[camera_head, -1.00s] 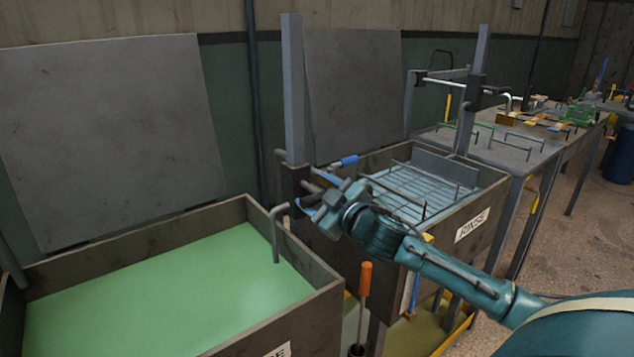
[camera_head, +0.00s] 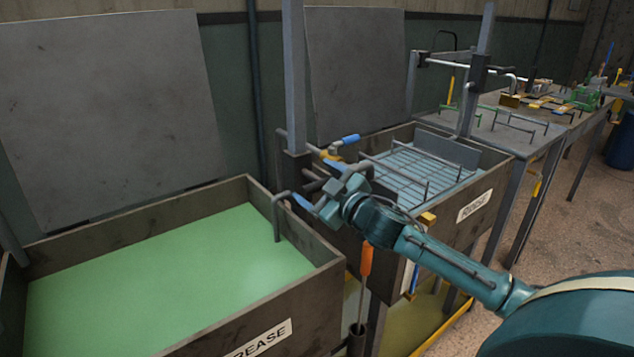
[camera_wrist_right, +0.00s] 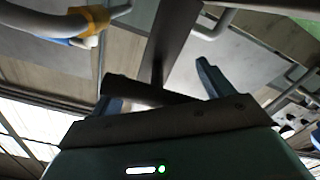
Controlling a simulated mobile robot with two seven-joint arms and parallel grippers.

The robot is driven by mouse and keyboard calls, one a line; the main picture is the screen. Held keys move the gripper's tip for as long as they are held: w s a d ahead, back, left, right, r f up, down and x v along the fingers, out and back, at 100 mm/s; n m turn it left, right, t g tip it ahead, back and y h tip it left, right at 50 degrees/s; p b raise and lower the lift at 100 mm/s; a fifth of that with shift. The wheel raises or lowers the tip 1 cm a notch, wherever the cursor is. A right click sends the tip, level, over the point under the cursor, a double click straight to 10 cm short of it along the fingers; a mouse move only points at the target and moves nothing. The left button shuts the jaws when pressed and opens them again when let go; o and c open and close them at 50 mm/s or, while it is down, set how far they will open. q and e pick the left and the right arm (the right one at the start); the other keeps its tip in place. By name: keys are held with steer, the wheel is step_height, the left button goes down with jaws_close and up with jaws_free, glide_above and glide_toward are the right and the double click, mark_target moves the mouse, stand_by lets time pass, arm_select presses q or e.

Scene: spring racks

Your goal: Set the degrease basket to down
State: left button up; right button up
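The degrease tank (camera_head: 95,228) is at the left of the head view, full of opaque green liquid, its label partly cut off. A grey post (camera_head: 293,85) with a dark carriage (camera_head: 296,165) stands at its far right corner. A bent grey rod (camera_head: 277,218) reaches over the rim into the liquid. The degrease basket itself is not visible; the liquid may hide it. My right gripper (camera_head: 318,184) is open beside the carriage, its blue fingertips apart. In the right wrist view, a dark bar (camera_wrist_right: 150,92) lies between or just beyond the fingers. My left gripper is out of view.
The rinse tank (camera_head: 475,220) with a wire basket (camera_head: 415,172) stands right of the gripper. A blue-handled valve (camera_head: 350,139) is close behind the gripper. An orange-handled tool (camera_head: 366,260) stands upright between the tanks. A workbench (camera_head: 525,140) with fixtures is farther back.

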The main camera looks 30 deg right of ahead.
steer(key=shift+d+f, duration=0.1)
steer(key=shift+f, duration=0.1)
steer(key=s, duration=1.3)
steer(key=shift+d+r+b, duration=0.25)
steer(key=shift+d+b, duration=0.1)
steer(key=shift+d, duration=0.1)
steer(key=shift+s, duration=0.1)
